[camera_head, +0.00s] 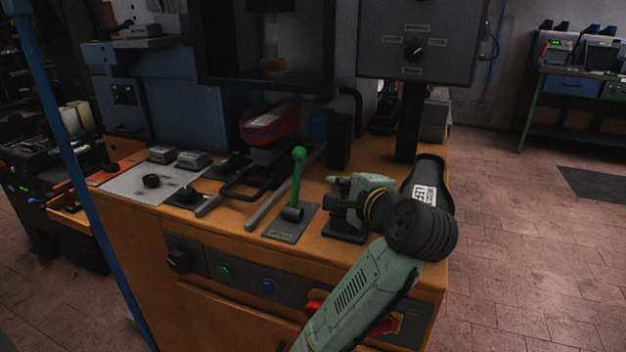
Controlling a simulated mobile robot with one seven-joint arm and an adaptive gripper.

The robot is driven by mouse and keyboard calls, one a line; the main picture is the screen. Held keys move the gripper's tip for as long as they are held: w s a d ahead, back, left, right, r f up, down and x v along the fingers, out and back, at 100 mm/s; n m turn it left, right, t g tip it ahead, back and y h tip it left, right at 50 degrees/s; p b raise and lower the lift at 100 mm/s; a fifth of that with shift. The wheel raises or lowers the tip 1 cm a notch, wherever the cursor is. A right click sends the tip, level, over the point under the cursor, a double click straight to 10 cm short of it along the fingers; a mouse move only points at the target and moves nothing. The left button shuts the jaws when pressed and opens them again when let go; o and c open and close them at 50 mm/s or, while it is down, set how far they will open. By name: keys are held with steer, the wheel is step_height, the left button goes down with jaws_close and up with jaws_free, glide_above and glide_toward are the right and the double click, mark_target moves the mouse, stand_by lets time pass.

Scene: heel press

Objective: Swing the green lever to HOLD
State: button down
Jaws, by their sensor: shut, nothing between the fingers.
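The green lever (298,178) has a round green knob and stands nearly upright from a dark pivot. Its dark base plate (285,236) lies on the orange bench top, with small lettering at the front edge too small to read. My arm comes up from the bottom, and its end reaches over the bench to the right of the lever. My gripper (342,200) appears at this end, shut and empty, a short gap to the right of the lever. My wrist partly hides it, and its fingertips do not show clearly.
A red shoe-like piece (270,124) sits on the press behind the lever. A metal rail runs left of the lever plate. A dark control box (415,45) stands on a black post (408,122). Buttons line the bench front (245,278). A black labelled item (427,170) is right of my gripper.

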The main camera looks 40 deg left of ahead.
mark_target(297, 180)
steer(key=shift+f, duration=0.1)
steer(key=p+x, duration=0.2)
steer(key=x, duration=0.7)
steer(key=shift+w+a, duration=0.1)
steer(key=shift+a, duration=0.2)
steer(key=s, duration=0.1)
steer(key=s+r+p, duration=0.1)
steer(key=shift+s+r, duration=0.1)
steer(key=shift+s, duration=0.6)
steer(key=shift+s+b, duration=0.2)
steer(key=shift+b, duration=0.15)
